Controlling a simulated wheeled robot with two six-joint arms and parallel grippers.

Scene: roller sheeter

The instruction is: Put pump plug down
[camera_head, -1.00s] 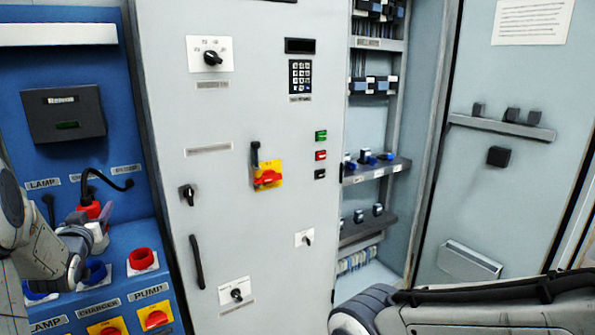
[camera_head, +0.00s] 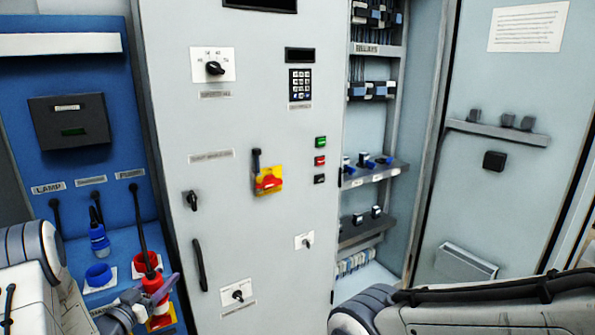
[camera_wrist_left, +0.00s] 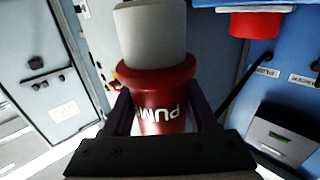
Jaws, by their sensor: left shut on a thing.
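The pump plug (camera_head: 154,284) is red with a white part and sits low at the left in the head view. My left gripper (camera_head: 150,296) is shut on it. In the left wrist view the plug (camera_wrist_left: 158,110) stands between the two fingers (camera_wrist_left: 160,118), its lettering partly hidden. Its dark cable (camera_head: 140,225) runs up to the panel under the right-hand label. The red socket (camera_head: 146,262) is just behind the plug in the head view. In the wrist view a red socket (camera_wrist_left: 255,23) shows at the upper right, apart from the plug. My right gripper is out of view.
A blue plug (camera_head: 99,240) stands near a blue socket (camera_head: 98,275) to the left, on the blue panel (camera_head: 90,170). The grey cabinet door (camera_head: 220,130) with switches and a handle rises right of it. My right forearm crosses the lower right.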

